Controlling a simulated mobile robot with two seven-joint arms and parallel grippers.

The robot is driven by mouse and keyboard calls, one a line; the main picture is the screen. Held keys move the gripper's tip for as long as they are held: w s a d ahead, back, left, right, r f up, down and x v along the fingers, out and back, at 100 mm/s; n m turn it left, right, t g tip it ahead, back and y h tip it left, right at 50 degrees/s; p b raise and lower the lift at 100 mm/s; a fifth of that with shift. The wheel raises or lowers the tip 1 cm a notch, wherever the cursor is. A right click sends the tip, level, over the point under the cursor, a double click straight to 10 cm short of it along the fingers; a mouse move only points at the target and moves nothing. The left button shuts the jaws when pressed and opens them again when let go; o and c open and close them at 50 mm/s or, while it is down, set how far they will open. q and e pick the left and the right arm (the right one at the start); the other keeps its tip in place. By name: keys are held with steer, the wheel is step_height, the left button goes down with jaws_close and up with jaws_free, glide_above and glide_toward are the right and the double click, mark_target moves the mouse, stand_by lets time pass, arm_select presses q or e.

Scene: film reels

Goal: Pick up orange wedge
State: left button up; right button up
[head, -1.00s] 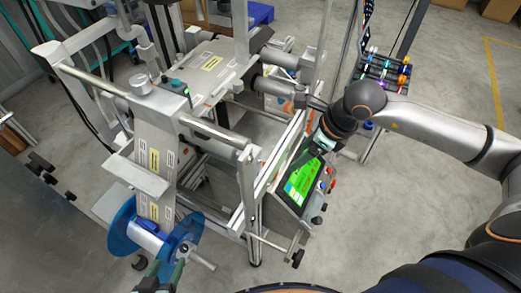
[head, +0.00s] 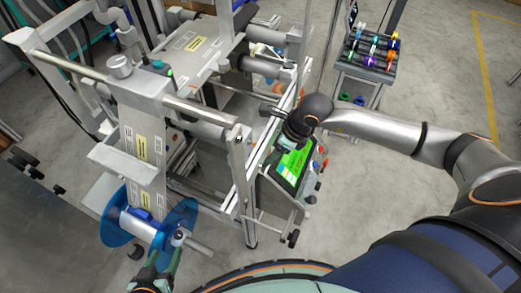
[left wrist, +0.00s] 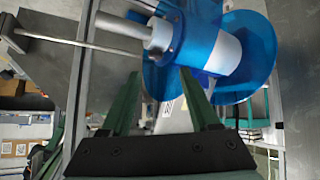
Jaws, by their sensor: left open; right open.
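No orange wedge can be made out with certainty. Small coloured pieces sit on a dark rack (head: 347,66) at the upper right of the head view, some orange-looking, too small to identify. My left gripper (head: 168,268) is open at the bottom of the head view, just below a blue reel (head: 113,222) on the machine. In the left wrist view its two green fingers (left wrist: 160,85) stand apart, with the blue reel (left wrist: 255,45) and its hub beyond them and nothing clearly held. My right gripper (head: 281,147) is by the machine's green screen, small and partly hidden by its wrist; it is open.
The machine's metal frame (head: 190,110) with rollers fills the left and middle. The control panel with the green screen (head: 292,165) and knobs stands below my right wrist. Grey floor (head: 420,90) is open to the right, between the rack and a yellow line.

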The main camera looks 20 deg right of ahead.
steer(key=shift+w+a+f, duration=0.1)
steer(key=shift+f, duration=0.25)
steer(key=shift+c, duration=0.2)
jaws_close()
